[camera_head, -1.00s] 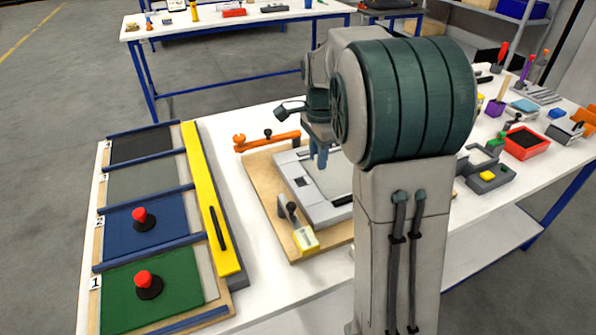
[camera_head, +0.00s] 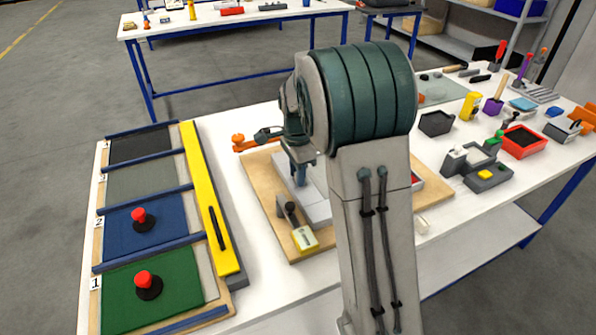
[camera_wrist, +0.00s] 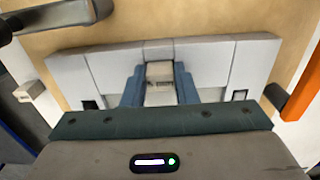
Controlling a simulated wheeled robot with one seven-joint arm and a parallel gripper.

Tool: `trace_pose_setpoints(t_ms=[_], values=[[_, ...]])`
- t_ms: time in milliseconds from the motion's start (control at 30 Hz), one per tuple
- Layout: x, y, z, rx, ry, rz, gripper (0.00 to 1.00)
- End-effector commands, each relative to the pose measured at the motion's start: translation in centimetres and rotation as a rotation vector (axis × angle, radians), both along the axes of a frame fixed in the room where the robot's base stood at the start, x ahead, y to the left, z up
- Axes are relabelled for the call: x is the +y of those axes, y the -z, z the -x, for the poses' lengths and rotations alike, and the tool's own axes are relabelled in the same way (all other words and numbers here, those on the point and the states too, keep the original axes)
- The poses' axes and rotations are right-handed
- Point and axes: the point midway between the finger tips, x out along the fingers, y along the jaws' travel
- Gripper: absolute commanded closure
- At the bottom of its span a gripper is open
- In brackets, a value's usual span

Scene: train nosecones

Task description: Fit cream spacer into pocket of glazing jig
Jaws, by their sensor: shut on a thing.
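The glazing jig is a pale grey frame (camera_head: 317,211) on a wooden board; it also spans the wrist view (camera_wrist: 215,62). My gripper (camera_head: 299,178) points down over the jig's left part. In the wrist view its blue fingers (camera_wrist: 160,88) are shut on a small cream spacer (camera_wrist: 159,71). The spacer lies at the jig's middle, close to its surface. The fingers and arm hide the pocket. I cannot tell whether the spacer is seated in it or just above.
A toggle clamp with a pale yellow block (camera_head: 305,238) stands at the board's near edge. An orange clamp (camera_head: 238,143) is at the far left. A long yellow bar (camera_head: 210,197) borders the coloured panels (camera_head: 150,280) on the left. Red and grey trays stand right.

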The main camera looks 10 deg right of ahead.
Motion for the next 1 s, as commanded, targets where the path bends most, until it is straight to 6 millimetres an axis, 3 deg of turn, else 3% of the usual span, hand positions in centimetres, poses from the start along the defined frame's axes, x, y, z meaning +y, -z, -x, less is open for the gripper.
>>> trace_pose_setpoints(t_ms=[67,100,133,167,567,1000], values=[[0.0,0.4,0.0,0.001,0.0,0.0,0.95],[0.0,0.3,0.0,0.0,0.0,0.0,0.63],[0.0,0.2,0.0,0.0,0.0,0.0,0.54],[0.0,0.2,0.0,0.0,0.0,0.0,0.52],[0.0,-0.9,-0.1,-0.002,0.0,0.0,0.52],[-0.1,-9.7,0.0,-0.003,0.001,0.0,0.52]])
